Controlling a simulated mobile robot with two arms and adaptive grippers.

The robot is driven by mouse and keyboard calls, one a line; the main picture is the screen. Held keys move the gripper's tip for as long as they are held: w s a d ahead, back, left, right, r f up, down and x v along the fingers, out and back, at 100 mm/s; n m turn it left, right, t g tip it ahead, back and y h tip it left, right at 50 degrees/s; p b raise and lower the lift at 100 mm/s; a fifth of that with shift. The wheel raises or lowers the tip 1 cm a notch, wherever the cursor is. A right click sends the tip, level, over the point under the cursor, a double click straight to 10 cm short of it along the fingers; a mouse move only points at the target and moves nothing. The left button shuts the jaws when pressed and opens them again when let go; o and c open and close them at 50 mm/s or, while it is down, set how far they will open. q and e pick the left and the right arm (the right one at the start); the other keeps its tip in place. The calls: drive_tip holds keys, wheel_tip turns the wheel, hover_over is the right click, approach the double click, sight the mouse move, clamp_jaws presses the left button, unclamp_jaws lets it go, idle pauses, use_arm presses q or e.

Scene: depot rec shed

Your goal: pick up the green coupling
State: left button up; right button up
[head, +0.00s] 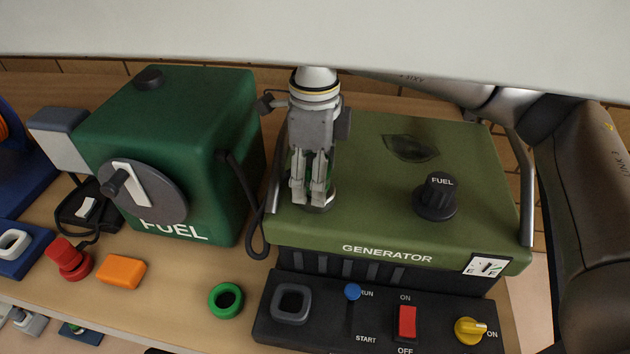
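A bright green ring (226,300), which looks like the green coupling, lies flat on the wooden table near its front edge, left of the black control panel. My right gripper (309,198) points down over the left part of the generator's top, up and to the right of the ring and clearly apart from it. Its fingers look close together with a narrow greenish gap. I cannot tell whether that is the generator showing through or something held. A grey round part shows at the fingertips, partly hidden.
The olive generator (380,225) has a black fuel knob (437,197). A green fuel box (190,110) with a crank and hose stands to the left. An orange block (121,271) and a red knob-shaped piece (68,259) lie left of the ring. Table around the ring is clear.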

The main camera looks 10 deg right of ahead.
drive_tip(key=c, duration=1.1)
drive_tip(key=shift+o, duration=0.2)
drive_tip(key=shift+r, duration=0.1)
wheel_tip(320, 180, up, 9)
drive_tip(key=b, duration=0.3)
drive_tip(key=shift+a, duration=0.1)
drive_tip(key=shift+r, duration=0.45)
